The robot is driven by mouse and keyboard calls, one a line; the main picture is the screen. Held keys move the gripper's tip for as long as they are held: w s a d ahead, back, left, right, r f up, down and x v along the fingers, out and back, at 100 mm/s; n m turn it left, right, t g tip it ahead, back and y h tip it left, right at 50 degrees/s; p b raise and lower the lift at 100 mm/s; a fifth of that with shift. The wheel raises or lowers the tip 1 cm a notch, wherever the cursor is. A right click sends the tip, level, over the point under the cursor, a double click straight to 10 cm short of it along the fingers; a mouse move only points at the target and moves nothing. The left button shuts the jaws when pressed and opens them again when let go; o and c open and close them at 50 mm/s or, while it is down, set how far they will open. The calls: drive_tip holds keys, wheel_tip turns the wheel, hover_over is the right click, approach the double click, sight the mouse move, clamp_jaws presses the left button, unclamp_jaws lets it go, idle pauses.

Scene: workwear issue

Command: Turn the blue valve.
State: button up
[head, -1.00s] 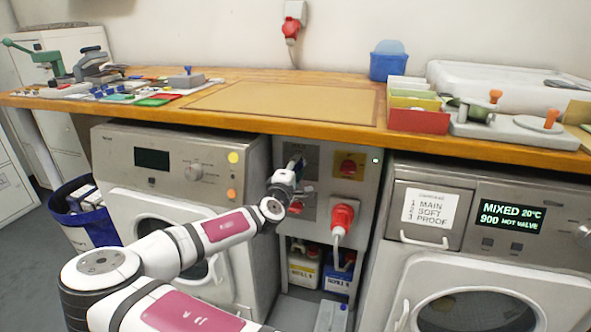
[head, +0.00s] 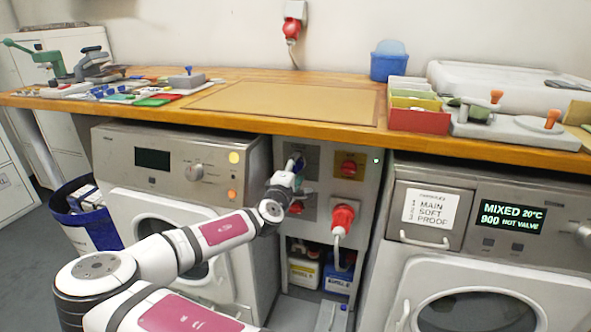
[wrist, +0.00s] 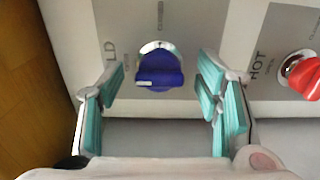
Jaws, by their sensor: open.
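The blue valve (wrist: 160,68) is a knob on a short metal stem on a grey panel in the wrist view, beside lettering ending in "LD". It shows small in the head view (head: 296,160), just above my gripper and partly covered by it. My gripper (wrist: 162,82) is open. Its teal-padded fingers stand to the left and right of the valve, with clear gaps on both sides and no visible contact. In the head view my gripper (head: 294,180) is small, and its fingertips are hard to make out.
A red valve (wrist: 306,77) by the word "HOT" is at the wrist view's right edge. In the head view, a red plug (head: 343,216) and a red switch (head: 349,168) sit right of my gripper. Washing machines flank the panel; a wooden counter (head: 230,119) overhangs it.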

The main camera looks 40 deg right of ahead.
drive_tip(key=v, duration=1.1)
drive_tip(key=shift+s+a, duration=0.1)
drive_tip(key=shift+f, duration=0.1)
